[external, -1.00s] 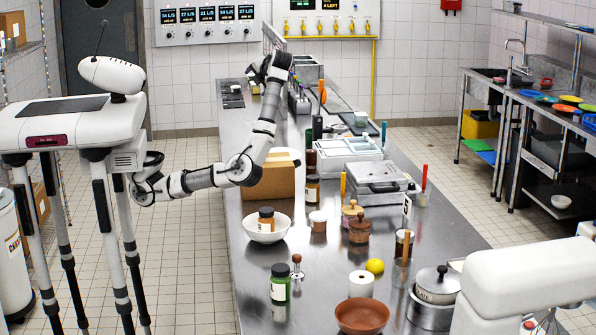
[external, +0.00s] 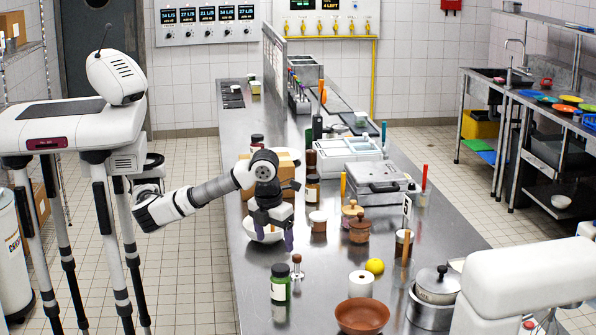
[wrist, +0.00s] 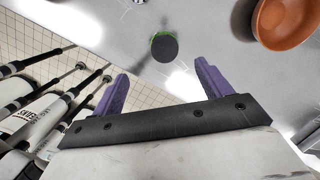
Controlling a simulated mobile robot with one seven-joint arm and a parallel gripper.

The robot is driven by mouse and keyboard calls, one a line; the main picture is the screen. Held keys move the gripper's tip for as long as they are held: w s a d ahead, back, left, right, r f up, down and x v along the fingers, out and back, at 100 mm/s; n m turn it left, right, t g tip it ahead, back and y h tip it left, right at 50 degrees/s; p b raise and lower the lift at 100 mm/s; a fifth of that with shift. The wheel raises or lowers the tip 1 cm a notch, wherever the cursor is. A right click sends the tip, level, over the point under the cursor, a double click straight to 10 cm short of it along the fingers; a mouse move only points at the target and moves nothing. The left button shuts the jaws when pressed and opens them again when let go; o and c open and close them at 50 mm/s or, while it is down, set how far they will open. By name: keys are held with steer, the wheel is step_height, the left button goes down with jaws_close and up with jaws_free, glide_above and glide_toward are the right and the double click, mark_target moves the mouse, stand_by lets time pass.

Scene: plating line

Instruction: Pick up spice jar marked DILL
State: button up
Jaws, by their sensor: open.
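A spice jar (external: 280,288) with green contents, a black lid and a pale label stands upright at the near left of the steel counter; its label is too small to read. In the wrist view its black lid (wrist: 164,47) shows beyond and between my fingertips, with a green rim. My gripper (external: 275,239) is open and empty, its purple fingers hanging down in front of the white bowl. It is apart from the green jar, behind and above it.
A small wooden-topped shaker (external: 297,268) stands close to the green jar's right. The counter's left edge is near the jar.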

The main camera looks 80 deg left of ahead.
mark_target(280, 268)
steer(key=f, duration=0.5)
steer(key=w+a+f+p, duration=0.1)
steer(key=f, duration=0.1)
steer(key=shift+f, duration=0.3)
steer(key=f, duration=0.1)
steer(key=f+p, duration=0.2)
steer(key=f, duration=0.1)
steer(key=shift+w+d, duration=0.25)
steer(key=shift+w, duration=0.05)
steer(key=shift+w+f, duration=0.1)
steer(key=shift+f, duration=0.55)
steer(key=c, duration=1.1)
steer(key=shift+c, duration=0.6)
steer(key=shift+r, duration=0.1)
